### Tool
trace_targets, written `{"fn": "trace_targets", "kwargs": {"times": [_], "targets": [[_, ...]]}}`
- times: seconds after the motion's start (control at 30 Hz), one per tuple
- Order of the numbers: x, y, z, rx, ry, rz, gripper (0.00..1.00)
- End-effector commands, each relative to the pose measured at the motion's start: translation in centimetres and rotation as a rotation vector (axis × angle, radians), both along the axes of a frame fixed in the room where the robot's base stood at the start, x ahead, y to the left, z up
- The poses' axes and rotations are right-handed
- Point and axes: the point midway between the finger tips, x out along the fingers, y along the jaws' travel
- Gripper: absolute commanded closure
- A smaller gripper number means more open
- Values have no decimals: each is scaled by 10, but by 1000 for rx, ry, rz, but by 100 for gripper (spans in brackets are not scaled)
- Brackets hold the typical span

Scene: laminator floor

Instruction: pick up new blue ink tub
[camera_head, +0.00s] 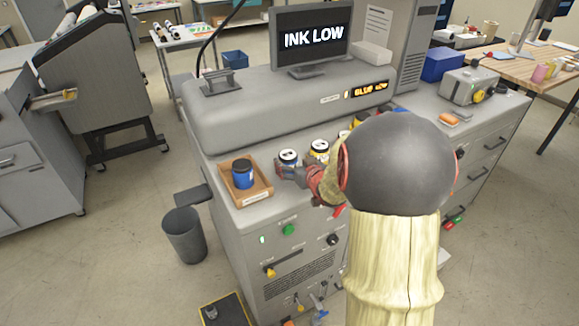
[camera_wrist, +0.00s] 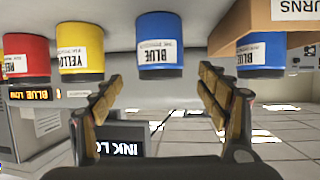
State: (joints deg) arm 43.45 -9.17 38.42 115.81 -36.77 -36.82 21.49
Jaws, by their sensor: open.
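In the wrist view, which is upside down, a blue ink tub (camera_wrist: 159,50) with a white label stands between and beyond my gripper's (camera_wrist: 160,82) open fingers. It appears apart from them. In the head view this blue tub (camera_head: 289,160) has a white and dark lid and stands on the machine ledge, just behind my gripper (camera_head: 283,174). A second blue tub (camera_head: 242,175) with a dark top sits in a wooden tray (camera_head: 262,196) to the left. It also shows in the wrist view (camera_wrist: 262,55), partly hidden by the tray. Neither label visibly says new.
A yellow tub (camera_wrist: 80,50) and a red tub (camera_wrist: 27,57) stand in the row beside the blue one. The tray's label reads "RETURNS" in part. The monitor (camera_head: 311,37) reads "INK LOW". A bin (camera_head: 184,236) stands on the floor. My arm hides part of the ledge.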

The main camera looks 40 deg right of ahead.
Motion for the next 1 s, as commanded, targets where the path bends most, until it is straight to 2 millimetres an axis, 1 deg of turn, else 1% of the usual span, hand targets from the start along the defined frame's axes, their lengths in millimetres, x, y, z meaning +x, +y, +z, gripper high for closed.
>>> {"fn": "trace_targets", "kwargs": {"times": [0.03, 0.17, 0.33, 0.5, 0.8, 1.0], "targets": [[6, -1, -4, 0, 1, 2, 25], [15, -4, -11, 1, 2, 2, 25], [33, -12, -27, 1, 3, 1, 25], [49, -18, -32, -1, 1, 2, 25], [52, -19, -33, -1, 1, 0, 26], [51, -19, -33, -1, 1, 0, 37]]}}
